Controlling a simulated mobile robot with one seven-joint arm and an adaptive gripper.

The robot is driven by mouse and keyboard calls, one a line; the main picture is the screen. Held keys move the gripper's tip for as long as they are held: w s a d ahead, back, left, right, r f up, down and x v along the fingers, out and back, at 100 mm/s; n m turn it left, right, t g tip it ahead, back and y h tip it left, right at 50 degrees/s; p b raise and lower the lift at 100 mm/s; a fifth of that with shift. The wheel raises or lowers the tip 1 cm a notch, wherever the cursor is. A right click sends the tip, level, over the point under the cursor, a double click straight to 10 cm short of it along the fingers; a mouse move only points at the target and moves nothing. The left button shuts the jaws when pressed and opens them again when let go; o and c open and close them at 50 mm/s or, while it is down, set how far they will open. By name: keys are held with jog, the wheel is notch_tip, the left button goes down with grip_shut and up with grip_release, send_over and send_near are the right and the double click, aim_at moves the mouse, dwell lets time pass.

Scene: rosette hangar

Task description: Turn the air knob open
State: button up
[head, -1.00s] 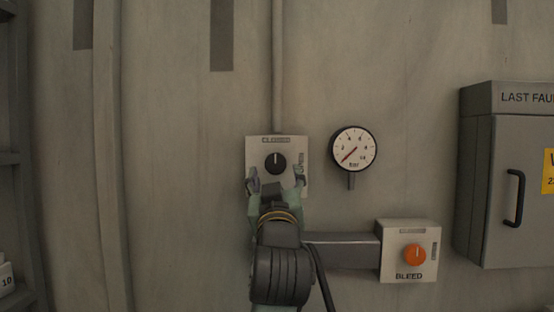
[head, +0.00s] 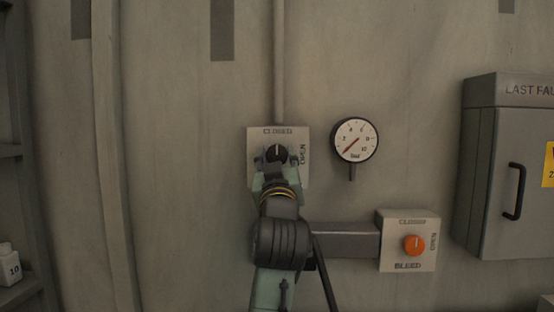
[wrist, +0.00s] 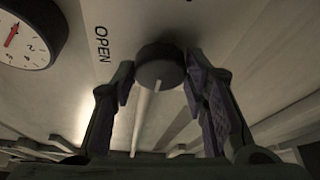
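The air knob (head: 277,153) is a round black knob on a pale plate (head: 292,136) marked CLOSED at the top and OPEN on the right side. Its white mark points up towards CLOSED. My gripper (head: 276,160) is at the knob, with a finger on either side. In the wrist view, the knob (wrist: 160,66) sits between the tips of my open gripper (wrist: 158,82). Gaps show between the knob and the purple finger pads, so the fingers do not appear to grip it. My gripper hides the lower part of the plate in the head view.
A round gauge (head: 355,140) hangs right of the plate, its red needle at the low end. An orange BLEED knob (head: 414,245) on its own box is at lower right. A grey cabinet (head: 490,180) stands at far right. The wall on the left is clear.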

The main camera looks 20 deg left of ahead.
jog(key=c, duration=0.6)
jog(key=shift+o, duration=0.2)
jog(key=shift+m, duration=0.3)
jog(key=m+h, duration=0.1)
jog(key=m, duration=0.1)
jog(key=m+h+b, duration=0.1)
jog(key=m+h, duration=0.1)
jog(key=m, duration=0.1)
jog(key=shift+a+t, duration=0.15)
jog(key=shift+t, duration=0.25)
jog(key=m+h, duration=0.1)
jog(key=m, duration=0.2)
jog(key=m+h, duration=0.2)
jog(key=m, duration=0.1)
jog(key=shift+s+a+m+b, duration=0.1)
jog(key=shift+m+b, duration=0.2)
jog(key=m+h, duration=0.1)
jog(key=m, duration=0.2)
jog(key=m+g+h, duration=0.1)
jog(key=m+h, duration=0.1)
jog(key=m, duration=0.2)
jog(key=shift+r, duration=0.2)
jog(key=shift+m+g+h+p, duration=0.55)
jog(key=shift+m+g, duration=0.55)
jog(key=shift+m, duration=1.1)
